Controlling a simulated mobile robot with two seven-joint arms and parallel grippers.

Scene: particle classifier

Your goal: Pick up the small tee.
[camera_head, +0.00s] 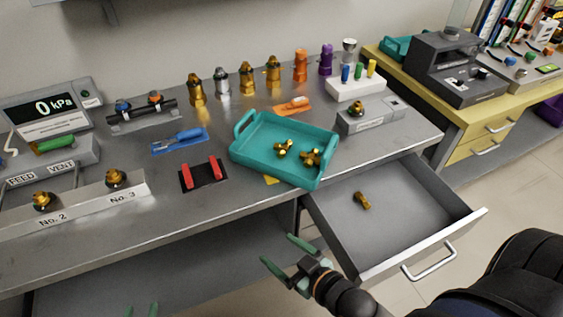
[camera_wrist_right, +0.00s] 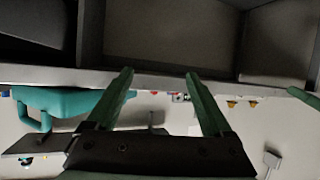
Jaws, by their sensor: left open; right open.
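Two brass fittings with branches, one at the left (camera_head: 283,149) and one at the right (camera_head: 311,158), lie in the teal tray (camera_head: 244,160) on the bench. I cannot tell for sure which is the small tee. A single small brass fitting (camera_head: 362,200) lies in the open drawer (camera_head: 400,215). My right gripper (camera_head: 278,249) is open and empty in front of the bench, left of the drawer; its green fingers also show in the right wrist view (camera_wrist_right: 158,73). My left gripper (camera_head: 141,310) shows only its green fingertips at the bottom edge, open, with nothing seen between them.
The drawer juts out from the bench, with a handle (camera_head: 430,262) on its front. A black-and-red holder (camera_head: 203,175) and a blue tool tray (camera_head: 180,141) lie left of the tray. Several upright fittings stand behind it. A grey box (camera_head: 370,116) stands to its right.

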